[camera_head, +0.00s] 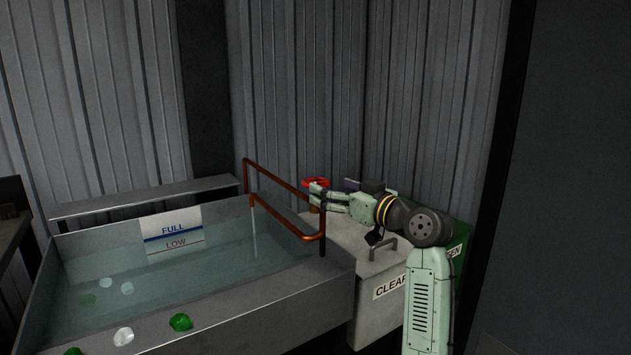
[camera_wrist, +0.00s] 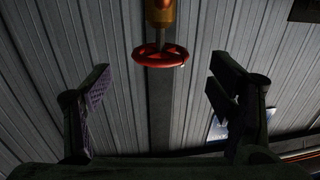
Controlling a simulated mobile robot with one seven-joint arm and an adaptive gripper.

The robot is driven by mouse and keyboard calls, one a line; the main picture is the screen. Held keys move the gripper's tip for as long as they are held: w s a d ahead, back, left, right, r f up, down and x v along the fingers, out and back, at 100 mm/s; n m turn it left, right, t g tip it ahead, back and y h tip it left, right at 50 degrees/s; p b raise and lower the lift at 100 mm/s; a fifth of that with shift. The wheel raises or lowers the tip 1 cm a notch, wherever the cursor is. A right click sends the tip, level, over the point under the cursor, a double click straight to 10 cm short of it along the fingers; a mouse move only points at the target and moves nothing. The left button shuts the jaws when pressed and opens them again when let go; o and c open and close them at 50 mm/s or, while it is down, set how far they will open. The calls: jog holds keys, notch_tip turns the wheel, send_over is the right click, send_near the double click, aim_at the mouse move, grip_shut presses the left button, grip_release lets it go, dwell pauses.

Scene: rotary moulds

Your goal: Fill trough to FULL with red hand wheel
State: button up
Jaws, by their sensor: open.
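The red hand wheel (camera_head: 316,183) is near the back wall, behind the copper pipe rail. In the wrist view the red hand wheel (camera_wrist: 160,56) sits below a brass fitting (camera_wrist: 160,12), ahead of my gripper and between its spread fingers. My gripper (camera_head: 322,194) is close to the wheel in the head view. In the wrist view my gripper (camera_wrist: 161,90) is open and empty, apart from the wheel. The trough (camera_head: 250,317) holds clear water. Its level plate (camera_head: 172,231) reads FULL above LOW, and the waterline appears near the LOW mark.
A copper pipe rail (camera_head: 272,212) rises over the trough's right end. A grey bin (camera_head: 370,262) labelled CLEAR and a green bin (camera_head: 459,240) stand to the right, beneath my arm. Green and clear pieces lie in and around the trough. Corrugated walls close off the back.

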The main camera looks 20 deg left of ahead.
aim_at(307, 178)
jog(key=p+x, duration=0.1)
jog(key=x, duration=0.5)
jog(key=shift+w+a, duration=0.15)
jog(key=shift+a, duration=0.05)
jog(key=c, duration=1.1)
jog(key=shift+c, duration=0.2)
